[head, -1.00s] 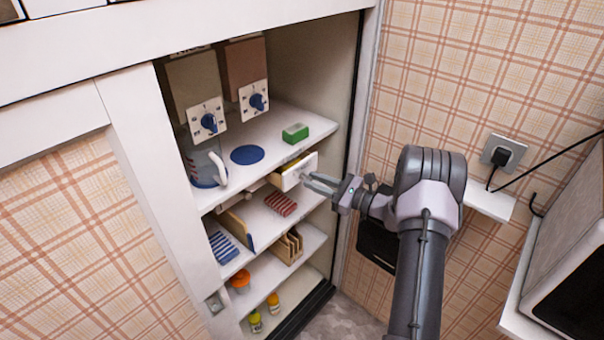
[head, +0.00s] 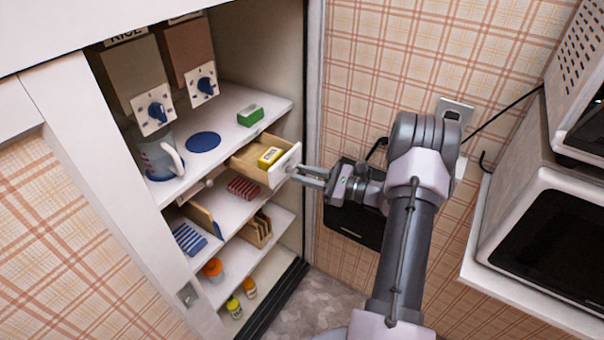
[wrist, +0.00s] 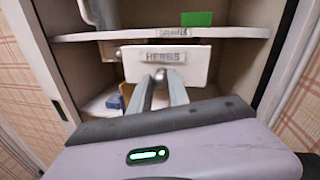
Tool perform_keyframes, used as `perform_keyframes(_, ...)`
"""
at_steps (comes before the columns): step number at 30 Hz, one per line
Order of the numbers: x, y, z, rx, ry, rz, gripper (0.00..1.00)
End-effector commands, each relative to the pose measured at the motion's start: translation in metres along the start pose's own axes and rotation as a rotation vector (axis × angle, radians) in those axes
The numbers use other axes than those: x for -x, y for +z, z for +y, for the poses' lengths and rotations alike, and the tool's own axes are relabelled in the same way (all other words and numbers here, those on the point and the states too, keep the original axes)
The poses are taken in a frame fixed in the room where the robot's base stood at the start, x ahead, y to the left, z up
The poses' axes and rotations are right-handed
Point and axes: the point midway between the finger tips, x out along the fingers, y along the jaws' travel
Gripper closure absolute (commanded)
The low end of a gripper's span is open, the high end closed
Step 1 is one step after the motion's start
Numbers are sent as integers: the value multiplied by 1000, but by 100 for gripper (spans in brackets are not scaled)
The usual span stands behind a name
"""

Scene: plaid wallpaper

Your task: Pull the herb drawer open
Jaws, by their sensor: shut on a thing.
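The herb drawer (head: 253,158) hangs under the upper shelf of the cupboard and is pulled well out, with its wooden inside showing. A yellow box (head: 270,157) lies in it. In the wrist view the white drawer front (wrist: 185,68) bears the label HERBS. My gripper (head: 300,172) is at the drawer front, shut on the drawer's knob (head: 292,168).
Lower shelves hold a wooden rack (head: 257,231) and several jars. A microwave (head: 545,245) is at right.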

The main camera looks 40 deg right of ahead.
Motion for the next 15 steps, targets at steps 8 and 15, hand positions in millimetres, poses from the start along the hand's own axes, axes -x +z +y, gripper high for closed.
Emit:
perform_keyframes(8, 0, 0, 0, 0, 1, 1, 56)
perform_keyframes(15, 4, 0, 0, 0, -1, 1, 56)
